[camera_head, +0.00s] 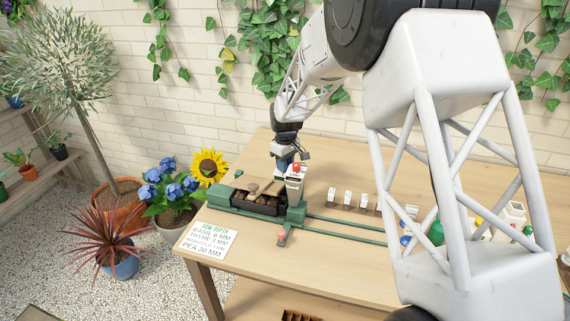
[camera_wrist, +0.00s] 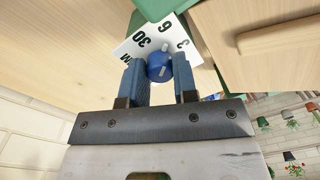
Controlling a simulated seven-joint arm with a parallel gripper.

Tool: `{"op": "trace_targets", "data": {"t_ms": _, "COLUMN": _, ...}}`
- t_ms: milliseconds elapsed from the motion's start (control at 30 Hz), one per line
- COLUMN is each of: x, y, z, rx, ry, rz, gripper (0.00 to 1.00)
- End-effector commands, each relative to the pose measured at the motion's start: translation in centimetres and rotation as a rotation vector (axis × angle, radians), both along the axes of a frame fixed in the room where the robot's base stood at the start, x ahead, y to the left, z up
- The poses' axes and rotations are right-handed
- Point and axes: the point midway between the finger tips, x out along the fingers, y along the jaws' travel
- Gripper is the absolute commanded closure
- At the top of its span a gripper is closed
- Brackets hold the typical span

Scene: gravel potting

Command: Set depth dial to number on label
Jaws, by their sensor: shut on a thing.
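A blue round dial knob (camera_wrist: 158,69) sits on a white plate (camera_wrist: 128,48) with printed numbers 30, 6 and 3 in the wrist view. My gripper (camera_wrist: 160,75) is shut on the knob, one blue finger on each side. A pale mark on the knob's upper side lies toward the 6; its exact setting is hard to tell. In the head view my gripper (camera_head: 285,162) is over the green sowing machine (camera_head: 297,213), where the knob is hidden. The label card (camera_head: 204,246) lists sow depths: basil 6 MM, thyme 3 MM, a blurred marigold line and pea 30 MM.
A dark tray (camera_head: 262,207) of brown soil is in the machine. Small white cards (camera_head: 347,197) and green rails (camera_head: 350,229) lie to the right. The table's front (camera_head: 330,280) is clear.

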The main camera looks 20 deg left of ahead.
Motion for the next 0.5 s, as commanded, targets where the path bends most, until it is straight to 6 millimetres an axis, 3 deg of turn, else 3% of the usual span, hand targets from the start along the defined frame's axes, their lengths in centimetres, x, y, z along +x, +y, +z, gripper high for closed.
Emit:
{"op": "trace_targets", "data": {"t_ms": 200, "x": 0.04, "y": 0.0, "z": 0.0, "rx": 0.001, "ry": 0.0, "rz": -0.112, "gripper": 0.97}}
{"op": "trace_targets", "data": {"t_ms": 500, "x": 0.04, "y": 0.02, "z": 0.02, "rx": 0.001, "ry": -0.001, "rz": -0.131, "gripper": 0.97}}
